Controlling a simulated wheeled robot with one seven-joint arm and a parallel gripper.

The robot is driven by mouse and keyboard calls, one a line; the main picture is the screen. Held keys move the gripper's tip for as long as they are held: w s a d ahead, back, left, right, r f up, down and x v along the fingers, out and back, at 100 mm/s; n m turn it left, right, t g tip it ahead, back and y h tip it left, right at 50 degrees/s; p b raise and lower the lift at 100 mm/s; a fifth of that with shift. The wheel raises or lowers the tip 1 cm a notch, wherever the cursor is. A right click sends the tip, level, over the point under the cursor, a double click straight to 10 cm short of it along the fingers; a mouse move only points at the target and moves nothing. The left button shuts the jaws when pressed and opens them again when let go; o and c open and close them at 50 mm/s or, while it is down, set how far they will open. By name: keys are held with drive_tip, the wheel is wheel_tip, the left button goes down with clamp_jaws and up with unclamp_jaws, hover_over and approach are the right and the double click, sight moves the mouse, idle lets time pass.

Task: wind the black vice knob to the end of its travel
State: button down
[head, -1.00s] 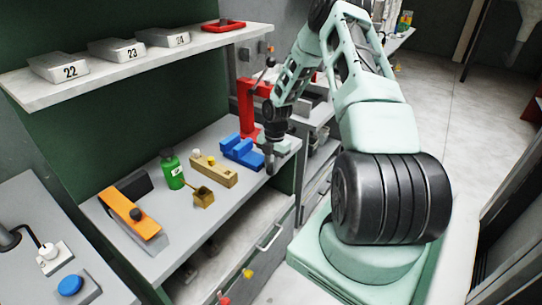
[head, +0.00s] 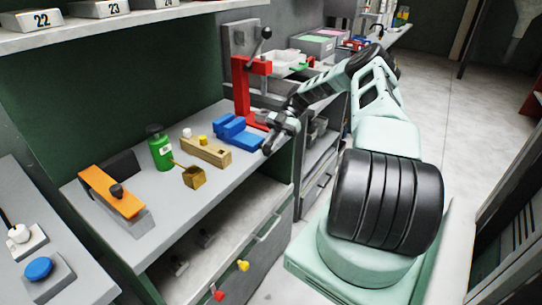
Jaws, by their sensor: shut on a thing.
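The blue vice (head: 234,134) stands near the front right edge of the grey bench. My gripper (head: 268,149) is at the right end of the vice, at the bench edge, its fingers pointing down and to the left. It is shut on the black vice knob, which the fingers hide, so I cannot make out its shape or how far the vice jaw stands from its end.
A red press (head: 243,90) stands behind the vice. Left of the vice are a wooden block (head: 207,152), a green bottle (head: 160,150), a brass cup (head: 194,178) and an orange-topped plane (head: 110,190). A shelf (head: 120,20) hangs above.

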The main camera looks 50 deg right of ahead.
drive_tip(key=f+y+b, duration=0.1)
drive_tip(key=y+b, duration=0.1)
drive_tip(key=b, duration=0.2)
drive_tip(key=shift+d+f+y, duration=0.15)
drive_tip(key=shift+y, duration=0.25)
drive_tip(key=shift+y+b, duration=0.5)
drive_tip(key=shift+b, duration=0.4)
drive_tip(key=shift+g, duration=0.3)
drive_tip(key=c, duration=1.5)
unclamp_jaws()
drive_tip(key=shift+r, duration=0.2)
drive_tip(key=shift+d, duration=0.1)
